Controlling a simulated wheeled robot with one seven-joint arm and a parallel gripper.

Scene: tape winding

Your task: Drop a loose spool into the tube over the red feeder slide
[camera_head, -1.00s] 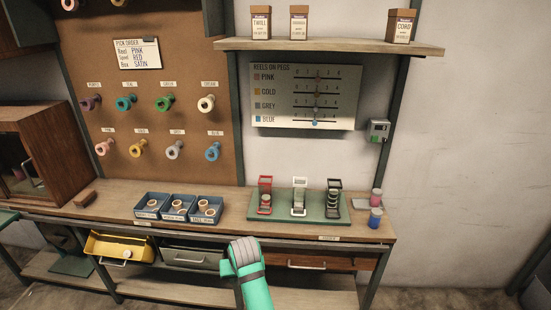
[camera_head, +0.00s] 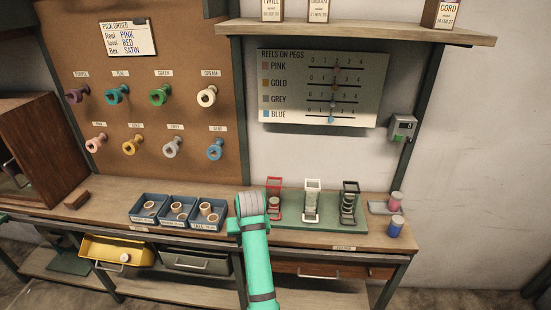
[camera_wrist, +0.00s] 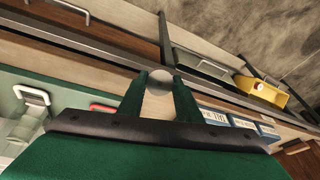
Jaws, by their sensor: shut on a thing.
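My gripper (camera_wrist: 161,84) is shut on a pale round-ended spool (camera_wrist: 160,83), held between its two green fingers in the wrist view. In the head view my gripper's tips are hidden behind my green arm, over the bench between the blue bins and the green base. The red feeder slide (camera_head: 274,199) stands at the left end of the green base (camera_head: 294,222), just right of my arm. A bit of it shows left of my fingers in the wrist view (camera_wrist: 102,107). A tube over it is hard to make out.
A white slide (camera_head: 311,200) and a black slide (camera_head: 348,203) stand right of the red one. Three blue bins (camera_head: 164,222) with several loose spools are to the left. The yellow drawer (camera_head: 108,249) is open.

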